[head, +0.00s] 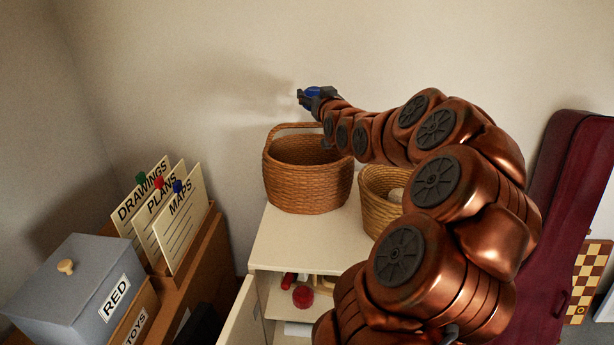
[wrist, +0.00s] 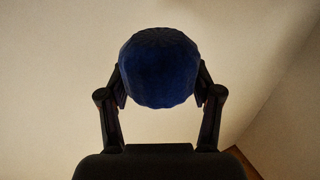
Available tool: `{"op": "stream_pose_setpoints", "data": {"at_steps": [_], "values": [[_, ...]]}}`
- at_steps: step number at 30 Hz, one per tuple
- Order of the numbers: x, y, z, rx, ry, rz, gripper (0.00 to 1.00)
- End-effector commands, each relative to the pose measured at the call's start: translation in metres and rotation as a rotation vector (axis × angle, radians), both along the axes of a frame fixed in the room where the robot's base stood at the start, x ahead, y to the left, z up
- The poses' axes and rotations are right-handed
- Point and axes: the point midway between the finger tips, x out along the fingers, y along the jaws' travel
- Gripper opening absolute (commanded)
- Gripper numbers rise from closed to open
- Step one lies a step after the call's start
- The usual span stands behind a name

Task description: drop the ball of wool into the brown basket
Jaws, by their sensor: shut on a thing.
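The ball of wool (wrist: 160,68) is dark blue and sits between the two fingers of my gripper (wrist: 160,85) in the wrist view. In the head view the blue ball (head: 313,91) shows at the end of my arm, with my gripper (head: 308,97) shut on it. The brown basket (head: 308,180) is woven, with an arched handle, and stands on the cream cabinet top. My gripper and the ball appear above the basket's rim and handle in the head view; the exact gap and depth cannot be told. The basket's inside is partly visible.
A lighter woven basket (head: 378,205) holding something pale stands right of the brown one, partly behind my arm. The cream cabinet (head: 290,247) has an open front with red items inside. Label cards (head: 178,230) and a grey box (head: 75,285) are at left. A dark red case (head: 570,200) stands at right.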

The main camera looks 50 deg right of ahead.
Motion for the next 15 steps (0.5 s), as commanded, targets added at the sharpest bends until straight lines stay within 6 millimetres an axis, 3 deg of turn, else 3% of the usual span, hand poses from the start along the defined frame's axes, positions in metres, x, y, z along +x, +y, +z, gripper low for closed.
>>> {"op": "stream_pose_setpoints", "data": {"at_steps": [9,10,15], "values": [[-0.0002,0.0,-0.0025,0.0,-0.001,0.0,0.3],[-0.0002,0.0,-0.0025,0.0,-0.001,0.0,0.67],[-0.0001,0.0002,-0.0024,-0.001,-0.002,0.0,0.85]]}}
